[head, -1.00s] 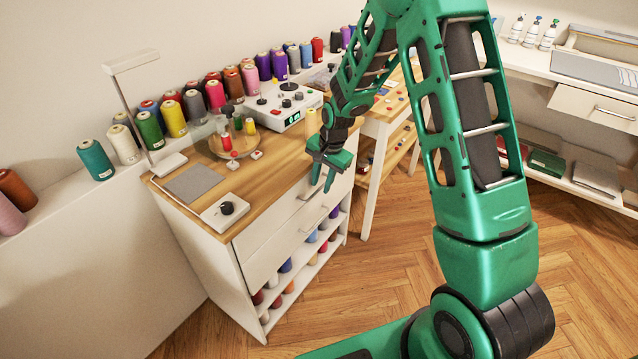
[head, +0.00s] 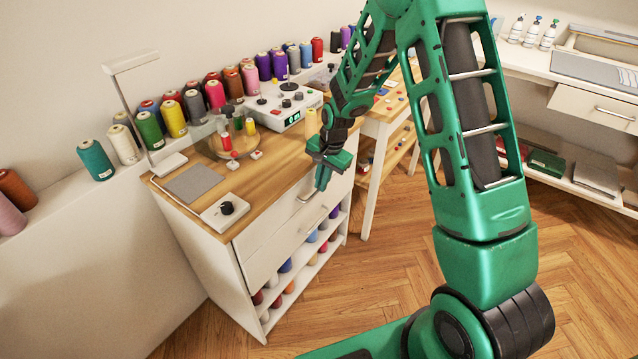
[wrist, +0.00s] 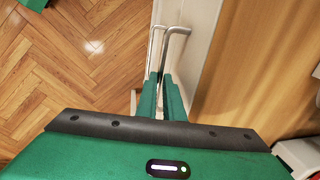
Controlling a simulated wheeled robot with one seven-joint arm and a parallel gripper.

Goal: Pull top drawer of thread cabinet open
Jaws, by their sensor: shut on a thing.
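The white thread cabinet (head: 262,262) with a wooden top stands left of centre in the head view, with two drawer fronts above open shelves of spools. The top drawer (head: 275,222) looks closed. My gripper (head: 322,182) is in front of it, pointing down, with its fingers at the top drawer's handle (head: 306,196). In the wrist view my gripper (wrist: 162,92) has its two green fingers close together around the metal handle (wrist: 176,32). The fingers hide part of the handle.
On the cabinet top are a control box (head: 280,108), a lamp (head: 135,80) and a dial box (head: 226,208). Thread cones line the shelf behind. A wooden side table (head: 385,130) stands just right of the cabinet. The wooden floor (head: 375,290) in front is clear.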

